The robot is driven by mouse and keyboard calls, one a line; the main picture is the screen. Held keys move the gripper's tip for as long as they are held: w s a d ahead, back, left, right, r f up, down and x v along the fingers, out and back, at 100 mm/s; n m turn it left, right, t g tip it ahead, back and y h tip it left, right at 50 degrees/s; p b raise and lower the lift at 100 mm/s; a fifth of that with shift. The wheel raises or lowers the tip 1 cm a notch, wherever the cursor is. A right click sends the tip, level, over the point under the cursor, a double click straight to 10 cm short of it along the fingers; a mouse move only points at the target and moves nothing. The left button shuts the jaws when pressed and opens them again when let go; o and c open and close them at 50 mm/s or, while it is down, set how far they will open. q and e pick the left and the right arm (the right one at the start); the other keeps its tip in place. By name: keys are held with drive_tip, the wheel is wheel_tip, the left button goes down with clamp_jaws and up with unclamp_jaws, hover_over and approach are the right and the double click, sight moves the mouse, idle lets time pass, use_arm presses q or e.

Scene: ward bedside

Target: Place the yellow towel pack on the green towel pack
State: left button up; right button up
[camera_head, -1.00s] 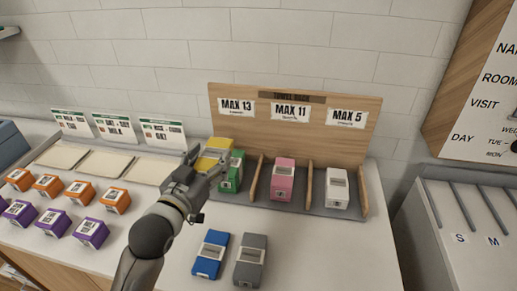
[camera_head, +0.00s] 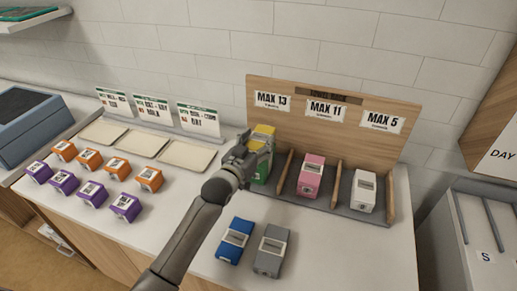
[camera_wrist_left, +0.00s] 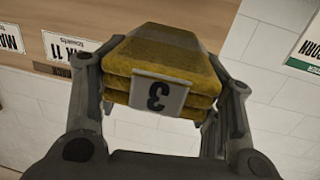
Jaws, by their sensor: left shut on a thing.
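The yellow towel pack (camera_head: 264,134) is at the left bay of the wooden rack, directly above the green towel pack (camera_head: 262,172). In the head view I cannot tell whether the two touch. My left gripper (camera_head: 244,158) is at the yellow pack's near left side and partly covers the green pack. The green pack is hidden there. My right gripper is not in view.
The rack's back board (camera_head: 325,120) reads MAX 13, MAX 11 and MAX 5. A pink pack (camera_head: 310,176) and a white pack (camera_head: 363,190) stand in the other bays, between wooden dividers (camera_head: 336,182). Blue (camera_head: 235,241) and grey (camera_head: 271,250) packs lie in front.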

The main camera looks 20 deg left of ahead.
use_arm(q)
drive_tip(key=shift+w+f, duration=0.6)
drive_tip(key=shift+f, duration=0.05)
wheel_tip(320, 180, down, 3)
drive_tip(key=shift+r+p, duration=0.2)
drive_tip(key=shift+p, duration=0.5)
drive_tip(key=shift+f, duration=0.2)
drive_tip(key=shift+f, duration=0.1)
drive_tip(key=shift+f, duration=0.1)
drive_tip(key=o, duration=1.1)
drive_tip(key=shift+s, duration=0.1)
